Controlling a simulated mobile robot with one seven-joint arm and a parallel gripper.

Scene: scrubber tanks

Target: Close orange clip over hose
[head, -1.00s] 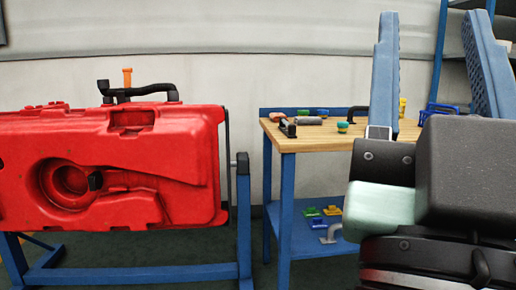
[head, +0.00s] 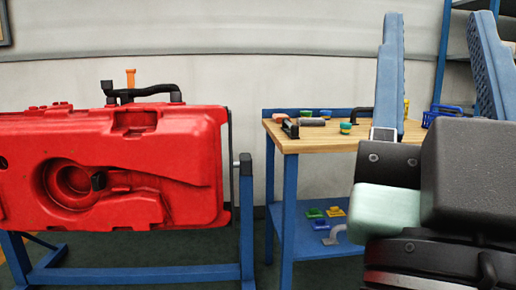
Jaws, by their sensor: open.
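The orange clip (head: 130,77) stands upright at the top of the red tank (head: 195,165), behind the black hose (head: 150,91). The hose runs along the tank's top edge, with a block-like end at the left and a fitting at the right. I cannot tell whether the clip touches the hose. My gripper (head: 432,65) is at the right of the view, its two blue fingers pointing up and spread wide apart. It is empty and well to the right of the tank, clip and hose.
A blue stand (head: 246,215) carries the tank. A workbench with a wooden top (head: 325,140) stands between tank and gripper, with several small parts on it and on its lower shelf (head: 300,240). A blue basket (head: 441,113) shows partly behind my gripper. Grey wall is behind.

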